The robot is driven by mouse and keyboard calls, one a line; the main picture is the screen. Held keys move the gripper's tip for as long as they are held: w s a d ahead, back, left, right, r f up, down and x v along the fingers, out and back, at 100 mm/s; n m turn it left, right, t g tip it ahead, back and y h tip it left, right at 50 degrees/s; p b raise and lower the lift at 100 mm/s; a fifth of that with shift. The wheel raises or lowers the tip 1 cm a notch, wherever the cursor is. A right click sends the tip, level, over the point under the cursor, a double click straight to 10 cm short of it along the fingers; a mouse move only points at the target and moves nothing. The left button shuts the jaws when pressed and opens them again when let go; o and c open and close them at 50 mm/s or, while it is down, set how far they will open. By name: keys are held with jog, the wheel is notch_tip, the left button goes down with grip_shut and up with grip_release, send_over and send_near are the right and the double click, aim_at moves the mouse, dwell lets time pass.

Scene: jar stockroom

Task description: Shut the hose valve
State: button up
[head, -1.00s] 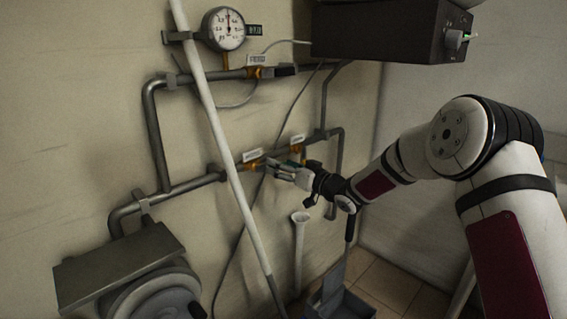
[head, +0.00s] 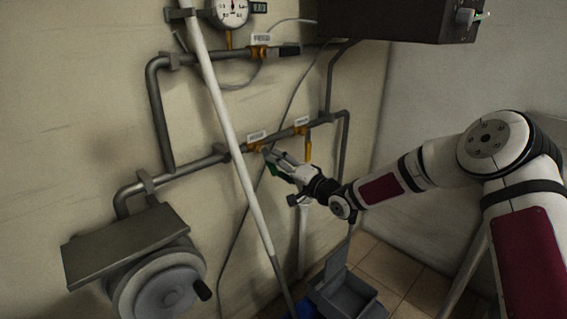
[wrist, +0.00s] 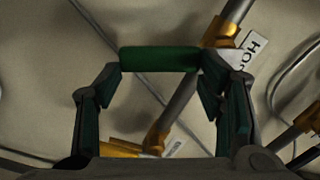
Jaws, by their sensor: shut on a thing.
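The hose valve has a yellow body (head: 253,148) on the lower pipe, with a white label above it. In the wrist view its yellow body (wrist: 219,32) sits beside a label (wrist: 250,48) whose visible letters begin "HO". Its green lever (wrist: 160,60) spans the space between my fingertips. My gripper (wrist: 160,68) is shut on this lever. In the head view my gripper (head: 274,160) is just below and right of the valve body, with the green lever (head: 273,171) partly hidden by the fingers. The lever slants down from the pipe.
A second yellow valve (head: 301,130) with a lever hanging down sits right on the same pipe. An upper valve (head: 260,52) has a black lever. A white pole (head: 224,130) leans left of my gripper. A handwheel (head: 165,285) is lower left, a grey bin (head: 350,297) below.

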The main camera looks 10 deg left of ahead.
jog(key=m, duration=0.1)
jog(key=a+m, duration=0.1)
jog(key=shift+s+f+m, duration=0.1)
jog(key=shift+s+m, duration=0.2)
jog(key=shift+s, duration=0.1)
jog(key=shift+s+a+f+m, duration=0.1)
jog(key=shift+s+a+m, duration=0.4)
jog(key=shift+m, duration=0.6)
jog(key=o, duration=1.4)
jog(key=shift+o, duration=1.4)
jog(key=shift+a+f, duration=0.1)
jog(key=shift+f, duration=0.1)
jog(key=shift+s, duration=0.1)
jog(key=shift+s+d, duration=0.1)
jog(key=shift+d, duration=0.3)
jog(key=v, duration=1.1)
jog(key=shift+s, duration=0.2)
